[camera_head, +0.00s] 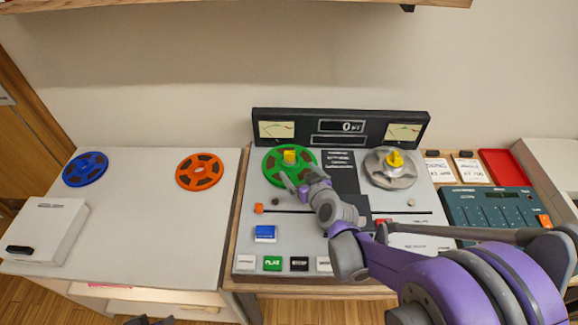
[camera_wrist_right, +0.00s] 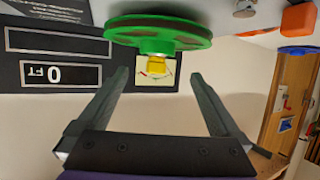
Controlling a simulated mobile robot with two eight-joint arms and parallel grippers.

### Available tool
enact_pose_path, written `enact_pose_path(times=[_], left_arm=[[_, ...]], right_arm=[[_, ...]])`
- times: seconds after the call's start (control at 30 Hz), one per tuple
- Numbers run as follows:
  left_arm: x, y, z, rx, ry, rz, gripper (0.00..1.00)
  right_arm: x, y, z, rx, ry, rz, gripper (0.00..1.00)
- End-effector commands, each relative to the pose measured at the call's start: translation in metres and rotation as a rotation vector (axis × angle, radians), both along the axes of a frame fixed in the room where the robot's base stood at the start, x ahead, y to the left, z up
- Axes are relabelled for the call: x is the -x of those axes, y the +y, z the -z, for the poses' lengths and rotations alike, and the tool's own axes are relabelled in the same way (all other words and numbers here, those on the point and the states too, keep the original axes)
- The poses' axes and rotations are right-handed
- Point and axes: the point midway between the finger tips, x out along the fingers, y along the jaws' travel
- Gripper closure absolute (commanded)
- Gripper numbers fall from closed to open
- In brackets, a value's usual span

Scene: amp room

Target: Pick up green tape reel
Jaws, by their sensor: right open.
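The green tape reel (camera_head: 277,168) lies flat on the left spindle of the tape machine, with a yellow hub piece (camera_head: 289,156) at its middle. In the right wrist view the green reel (camera_wrist_right: 160,32) and its yellow hub (camera_wrist_right: 157,65) appear at the top centre. My right gripper (camera_head: 297,184) is at the reel's near right edge; its fingers (camera_wrist_right: 158,78) are spread on either side of the yellow hub in the wrist view, with nothing held. I cannot tell whether they touch the reel. A small dark part of my left gripper (camera_head: 150,320) shows at the bottom edge.
A grey reel (camera_head: 390,172) with a yellow hub sits on the right spindle. The meter panel (camera_head: 341,127) stands behind the reels. Blue (camera_head: 86,169) and orange (camera_head: 200,171) reels lie on the left table. A teal mixer (camera_head: 490,208) and red tray (camera_head: 502,165) are at right.

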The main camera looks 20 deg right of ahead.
Motion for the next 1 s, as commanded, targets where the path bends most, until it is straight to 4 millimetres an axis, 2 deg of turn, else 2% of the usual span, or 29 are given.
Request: enact_pose_path(times=[0.1, 0.37, 0.7, 1.0], left_arm=[[0.001, 0.000, 0.003, 0.000, 0.001, 0.000, 0.50], [0.001, 0.000, 0.004, 0.000, 0.002, 0.000, 0.50], [0.001, 0.000, 0.005, 0.000, 0.002, 0.000, 0.50], [0.001, 0.000, 0.005, 0.000, 0.002, 0.000, 0.50]], right_arm=[[-0.017, -0.001, 0.008, 0.000, 0.001, -0.001, 0.00], [-0.035, -0.002, 0.016, 0.001, 0.002, -0.003, 0.00], [-0.073, -0.008, 0.033, -0.001, 0.003, -0.003, 0.00], [-0.076, -0.008, 0.035, 0.000, 0.003, -0.002, 0.02]])
